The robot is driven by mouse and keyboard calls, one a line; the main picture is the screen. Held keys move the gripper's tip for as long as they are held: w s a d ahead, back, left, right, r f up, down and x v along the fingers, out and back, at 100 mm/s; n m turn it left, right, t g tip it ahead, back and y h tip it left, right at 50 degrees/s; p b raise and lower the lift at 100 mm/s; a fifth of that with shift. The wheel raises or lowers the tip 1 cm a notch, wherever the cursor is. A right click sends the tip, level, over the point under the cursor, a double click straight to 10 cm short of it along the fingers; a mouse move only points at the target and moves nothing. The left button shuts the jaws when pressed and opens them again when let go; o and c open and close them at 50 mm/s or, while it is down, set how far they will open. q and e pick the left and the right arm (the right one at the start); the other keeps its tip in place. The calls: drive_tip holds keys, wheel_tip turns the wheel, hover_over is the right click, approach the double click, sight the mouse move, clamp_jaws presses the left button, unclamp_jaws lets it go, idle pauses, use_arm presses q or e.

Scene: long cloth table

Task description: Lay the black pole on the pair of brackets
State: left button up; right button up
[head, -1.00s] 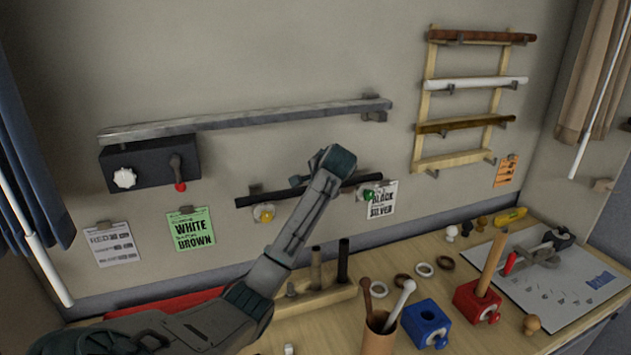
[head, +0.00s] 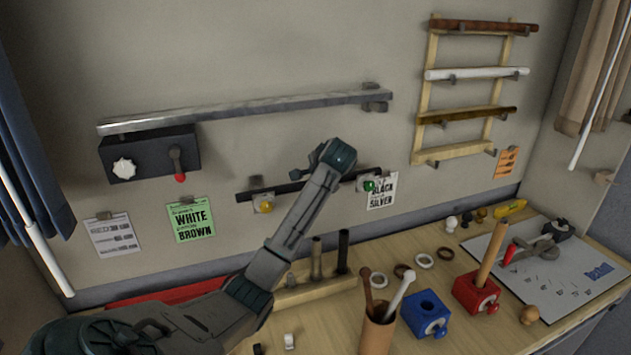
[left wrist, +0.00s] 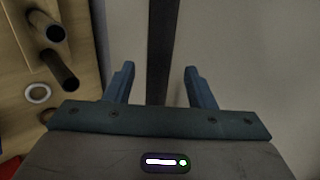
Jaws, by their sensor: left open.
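The black pole (head: 345,181) lies nearly level along the wall, at the pair of brackets with a yellow knob (head: 263,203) and a green knob (head: 368,184). It appears to rest on both; the exact contact is too small to tell. My left gripper (head: 303,165) is in front of the pole's middle and hides part of it. In the left wrist view the gripper (left wrist: 159,76) is open, with the pole (left wrist: 162,45) running between and beyond the fingers, touching neither. My right gripper is not in view.
A silver pole (head: 245,115) lies above on the wall, over a dark box (head: 148,155). A wooden rack (head: 424,90) with several rods hangs at right. The table below carries a peg stand (head: 315,290), a cup (head: 377,330), and blue (head: 425,314) and red (head: 475,293) blocks.

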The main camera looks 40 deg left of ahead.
use_arm(q)
drive_tip(key=v, duration=1)
drive_tip(key=shift+s+d+r+b, duration=0.2)
drive_tip(key=shift+r+b, duration=0.15)
drive_tip(key=shift+w, duration=0.15)
